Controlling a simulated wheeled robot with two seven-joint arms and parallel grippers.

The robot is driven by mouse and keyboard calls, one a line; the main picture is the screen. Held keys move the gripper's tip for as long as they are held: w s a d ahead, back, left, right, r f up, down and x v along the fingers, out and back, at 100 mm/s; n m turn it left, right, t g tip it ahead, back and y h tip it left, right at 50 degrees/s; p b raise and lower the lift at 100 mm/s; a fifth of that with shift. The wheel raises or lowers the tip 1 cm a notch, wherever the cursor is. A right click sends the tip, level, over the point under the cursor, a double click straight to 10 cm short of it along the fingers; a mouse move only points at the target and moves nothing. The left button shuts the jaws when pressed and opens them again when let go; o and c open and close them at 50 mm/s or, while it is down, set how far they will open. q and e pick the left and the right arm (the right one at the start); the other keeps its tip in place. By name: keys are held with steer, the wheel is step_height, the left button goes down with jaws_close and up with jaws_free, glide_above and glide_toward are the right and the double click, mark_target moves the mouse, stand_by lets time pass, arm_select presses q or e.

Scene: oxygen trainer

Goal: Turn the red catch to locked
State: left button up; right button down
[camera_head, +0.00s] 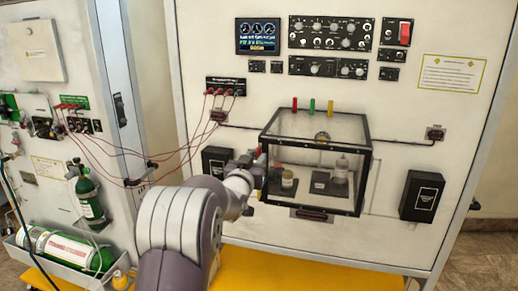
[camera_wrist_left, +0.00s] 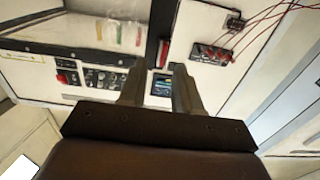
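The clear box (camera_head: 318,140) with a black frame stands on the white panel in the head view. The red catch (camera_wrist_left: 163,53) shows in the left wrist view as a small red bar beside the box's dark frame edge, just beyond my fingertips. In the head view a bit of red (camera_head: 259,149) shows at the box's left edge, mostly behind my gripper. My left gripper (camera_head: 255,163) is at that left edge; its two fingers (camera_wrist_left: 158,82) are apart with nothing seen between them. Contact with the catch cannot be told. My right gripper is not in view.
Red cables (camera_head: 190,145) hang from a socket strip (camera_head: 226,86) left of the box. Small bottles (camera_head: 341,170) stand inside the box. Black boxes (camera_head: 422,196) flank it. Switch panels (camera_head: 332,33) are above. A green cylinder (camera_head: 89,197) stands at left.

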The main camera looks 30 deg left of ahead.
mark_target(258, 153)
arm_select(q)
steer(key=x, duration=0.2)
steer(key=shift+w+a+p, duration=0.25)
steer(key=shift+p, duration=0.1)
steer(key=shift+w+a+f, duration=0.15)
steer(key=shift+w+a, duration=0.05)
steer(key=shift+w, duration=0.1)
steer(key=shift+d, duration=0.1)
jaws_close()
